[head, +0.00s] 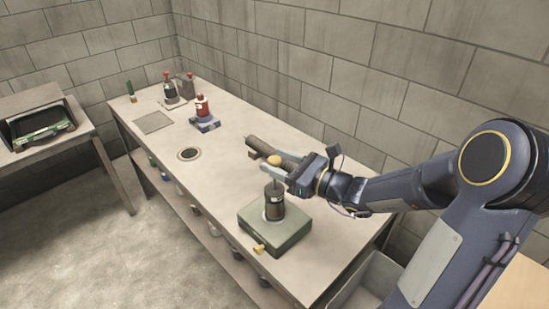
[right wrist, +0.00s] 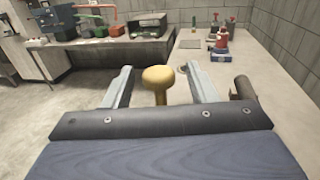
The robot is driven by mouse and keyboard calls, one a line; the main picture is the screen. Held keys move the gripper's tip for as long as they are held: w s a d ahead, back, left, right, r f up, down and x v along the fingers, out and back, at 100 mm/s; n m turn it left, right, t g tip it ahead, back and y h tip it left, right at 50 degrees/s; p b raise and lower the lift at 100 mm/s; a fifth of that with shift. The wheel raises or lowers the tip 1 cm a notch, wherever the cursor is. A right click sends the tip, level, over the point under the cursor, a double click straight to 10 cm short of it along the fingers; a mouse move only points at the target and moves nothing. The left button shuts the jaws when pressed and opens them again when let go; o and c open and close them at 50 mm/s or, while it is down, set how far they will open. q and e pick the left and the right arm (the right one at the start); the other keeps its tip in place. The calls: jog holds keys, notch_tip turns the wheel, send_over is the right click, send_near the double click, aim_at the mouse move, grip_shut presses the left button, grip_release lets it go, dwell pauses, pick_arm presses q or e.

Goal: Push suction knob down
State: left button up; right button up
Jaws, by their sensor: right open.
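The yellow round suction knob (head: 274,160) tops a stem above a dark cylinder (head: 274,207), which stands on a green box (head: 275,230) on the table. The stem is partly hidden by my gripper in the head view. My right gripper (head: 273,165) is open at knob height, reaching in from the right. In the right wrist view the knob (right wrist: 158,77) stands upright between the two spread fingers, with gaps on both sides. My left gripper is in neither view.
A dark tube-like piece (head: 263,146) is just behind the gripper; it also shows in the right wrist view (right wrist: 243,88). A small yellow part (head: 259,248) sits at the box's front. Red-topped bottles (head: 202,106) stand farther back.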

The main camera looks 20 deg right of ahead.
jog(key=shift+w+a, duration=0.45)
jog(key=shift+w, duration=0.15)
grip_shut()
